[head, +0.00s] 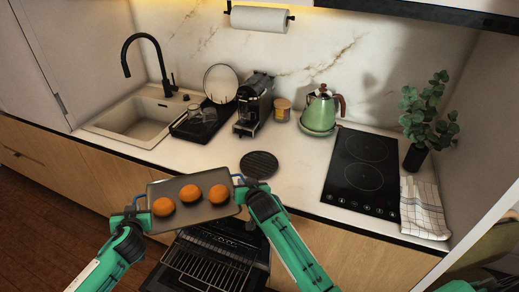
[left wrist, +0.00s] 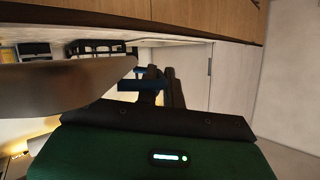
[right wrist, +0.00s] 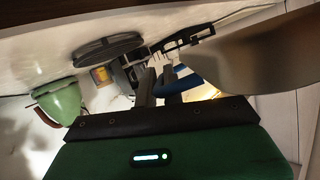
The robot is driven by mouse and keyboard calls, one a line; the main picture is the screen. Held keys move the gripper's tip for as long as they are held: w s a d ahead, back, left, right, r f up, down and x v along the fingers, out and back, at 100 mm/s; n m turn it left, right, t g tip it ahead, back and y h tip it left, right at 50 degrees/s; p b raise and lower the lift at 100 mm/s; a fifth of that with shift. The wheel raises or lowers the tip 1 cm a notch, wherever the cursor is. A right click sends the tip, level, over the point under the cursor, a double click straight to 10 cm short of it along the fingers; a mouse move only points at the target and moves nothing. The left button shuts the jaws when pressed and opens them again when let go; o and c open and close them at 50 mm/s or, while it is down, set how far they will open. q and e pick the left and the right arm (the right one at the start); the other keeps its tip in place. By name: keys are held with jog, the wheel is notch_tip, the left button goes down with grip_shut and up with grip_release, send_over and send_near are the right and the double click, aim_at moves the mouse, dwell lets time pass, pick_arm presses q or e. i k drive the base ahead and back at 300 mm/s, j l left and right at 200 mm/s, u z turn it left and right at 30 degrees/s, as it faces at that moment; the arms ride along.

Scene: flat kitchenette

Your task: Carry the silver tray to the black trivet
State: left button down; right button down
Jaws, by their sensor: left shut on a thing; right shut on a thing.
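The silver tray (head: 185,219) carries three orange-brown round items (head: 191,193) and is held in the air in front of the counter. My left gripper (head: 137,203) is shut on its left handle, and my right gripper (head: 239,183) is shut on its right handle. The handles look blue; one shows in the right wrist view beside the tray (right wrist: 245,55). The tray also shows in the left wrist view (left wrist: 60,85). The black round trivet (head: 259,164) lies bare on the counter near its front edge, just beyond my right gripper. It also shows in the right wrist view (right wrist: 108,48).
An open oven with a wire rack (head: 208,268) is below the tray. The cooktop (head: 362,170) is right of the trivet. A green kettle (head: 320,111), coffee machine (head: 253,104) and canister (head: 282,108) stand behind it. The counter around the trivet is clear.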

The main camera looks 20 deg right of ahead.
aim_at(268, 171)
jog(key=i+l, duration=0.1)
jog(key=l, duration=0.25)
jog(key=i+l, duration=0.15)
jog(key=l, duration=0.2)
jog(key=i+l, duration=0.1)
jog(key=l, duration=0.25)
jog(key=i+l, duration=0.15)
jog(key=l, duration=0.25)
